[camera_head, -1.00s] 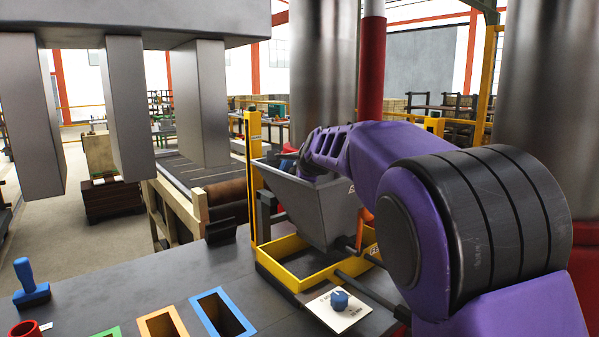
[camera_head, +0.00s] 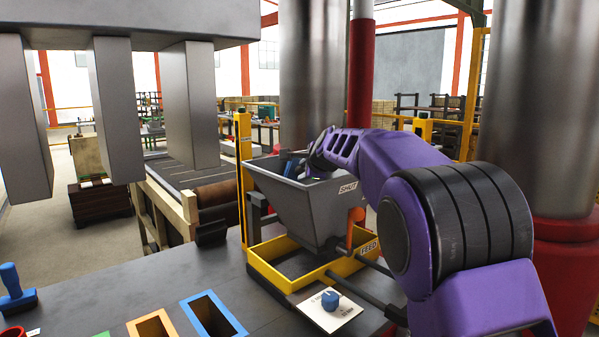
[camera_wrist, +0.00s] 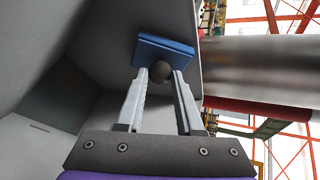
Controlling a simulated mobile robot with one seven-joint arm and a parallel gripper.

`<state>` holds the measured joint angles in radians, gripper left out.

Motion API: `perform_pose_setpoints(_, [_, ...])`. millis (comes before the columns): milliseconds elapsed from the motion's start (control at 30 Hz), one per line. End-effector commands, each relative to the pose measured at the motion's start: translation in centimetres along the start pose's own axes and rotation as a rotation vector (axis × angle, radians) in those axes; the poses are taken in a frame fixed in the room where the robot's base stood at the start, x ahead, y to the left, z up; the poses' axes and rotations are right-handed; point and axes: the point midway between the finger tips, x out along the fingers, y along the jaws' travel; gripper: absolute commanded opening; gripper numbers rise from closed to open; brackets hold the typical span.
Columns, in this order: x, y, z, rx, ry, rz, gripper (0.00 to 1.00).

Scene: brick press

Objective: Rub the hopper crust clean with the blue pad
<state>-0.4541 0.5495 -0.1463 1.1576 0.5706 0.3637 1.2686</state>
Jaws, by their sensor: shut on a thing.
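The grey hopper (camera_head: 305,212) stands in a yellow frame at the middle of the head view, with a "SHUT" label on its rim. My purple arm reaches over its rim from the right. In the wrist view my gripper (camera_wrist: 160,82) is shut on the dark round knob of the blue pad (camera_wrist: 166,50), with the pad beyond the fingertips. The pad is close to the hopper's grey inner wall (camera_wrist: 85,30); I cannot tell if it touches. In the head view the gripper is mostly hidden behind the rim and arm. No crust can be made out.
A yellow tray (camera_head: 262,268) marked "FEED" lies under the hopper. An orange lever (camera_head: 355,228) hangs at its right side. Blue and orange framed slots and a blue-handled stamp (camera_head: 15,290) are at left. Grey press blocks hang above.

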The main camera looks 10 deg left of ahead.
Motion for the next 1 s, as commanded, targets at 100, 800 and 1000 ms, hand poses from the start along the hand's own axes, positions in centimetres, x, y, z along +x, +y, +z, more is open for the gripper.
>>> perform_pose_setpoints(100, [0.5, -0.4, -1.0, 0.002, 0.002, -0.001, 0.00])
perform_pose_setpoints(800, [2.3, -2.1, -4.7, 0.001, 0.002, -0.001, 0.00])
perform_pose_setpoints(1000, [2.6, -2.4, -5.2, 0.001, 0.000, 0.000, 0.00])
